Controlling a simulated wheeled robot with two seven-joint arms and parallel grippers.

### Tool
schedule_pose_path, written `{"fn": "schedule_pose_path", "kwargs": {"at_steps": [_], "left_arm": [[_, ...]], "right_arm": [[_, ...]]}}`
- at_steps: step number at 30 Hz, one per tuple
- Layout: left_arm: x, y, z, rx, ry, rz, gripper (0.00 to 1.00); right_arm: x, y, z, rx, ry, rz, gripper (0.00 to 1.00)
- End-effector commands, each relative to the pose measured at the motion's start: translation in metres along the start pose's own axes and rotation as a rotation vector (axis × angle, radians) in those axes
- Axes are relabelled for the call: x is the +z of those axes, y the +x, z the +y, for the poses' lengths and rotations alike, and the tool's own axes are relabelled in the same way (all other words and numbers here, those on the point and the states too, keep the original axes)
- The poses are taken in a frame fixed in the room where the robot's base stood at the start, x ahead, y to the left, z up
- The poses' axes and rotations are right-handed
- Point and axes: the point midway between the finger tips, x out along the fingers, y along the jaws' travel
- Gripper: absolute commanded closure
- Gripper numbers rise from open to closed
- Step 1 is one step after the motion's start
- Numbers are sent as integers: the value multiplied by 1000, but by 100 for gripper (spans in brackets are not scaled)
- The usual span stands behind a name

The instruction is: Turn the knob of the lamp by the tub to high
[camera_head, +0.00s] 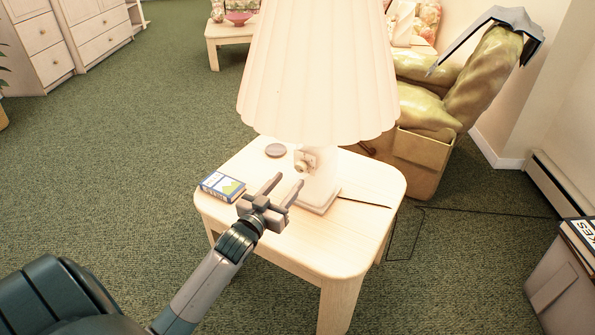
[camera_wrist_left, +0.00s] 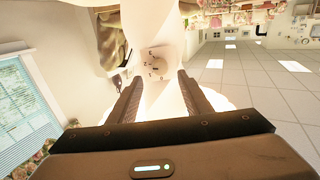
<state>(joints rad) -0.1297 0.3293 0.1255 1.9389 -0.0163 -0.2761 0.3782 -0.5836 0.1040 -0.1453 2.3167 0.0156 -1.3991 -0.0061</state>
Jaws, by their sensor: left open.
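The lamp (camera_head: 318,75) has a large cream pleated shade and a pale base (camera_head: 319,190). It stands on a light wooden side table (camera_head: 300,245). Its knob (camera_head: 301,164) sticks out of the base just below the shade, on the side toward my left gripper (camera_head: 287,185). My right gripper does not show.
A small blue and white box (camera_head: 222,186) and a round brown disc (camera_head: 275,150) lie on the table. An armchair (camera_head: 470,85) stands behind right, and a bin with books (camera_head: 565,275) at the right edge. Green carpet is free on the left.

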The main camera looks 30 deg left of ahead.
Motion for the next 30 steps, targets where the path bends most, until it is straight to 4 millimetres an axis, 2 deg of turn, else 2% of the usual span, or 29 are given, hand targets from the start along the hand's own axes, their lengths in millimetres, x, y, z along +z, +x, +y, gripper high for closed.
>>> {"fn": "schedule_pose_path", "kwargs": {"at_steps": [1,6,12,18,26,30], "left_arm": [[-1,10,0,0,1,2,55],[-1,38,0,0,1,1,55],[0,60,0,0,1,1,55],[0,67,0,0,1,1,55],[0,68,0,0,1,0,55],[0,67,0,0,1,0,86]], "right_arm": [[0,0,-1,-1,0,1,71],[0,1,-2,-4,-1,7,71],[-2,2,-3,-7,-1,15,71],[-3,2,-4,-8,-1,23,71],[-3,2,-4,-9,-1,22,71],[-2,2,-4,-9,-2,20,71]]}}
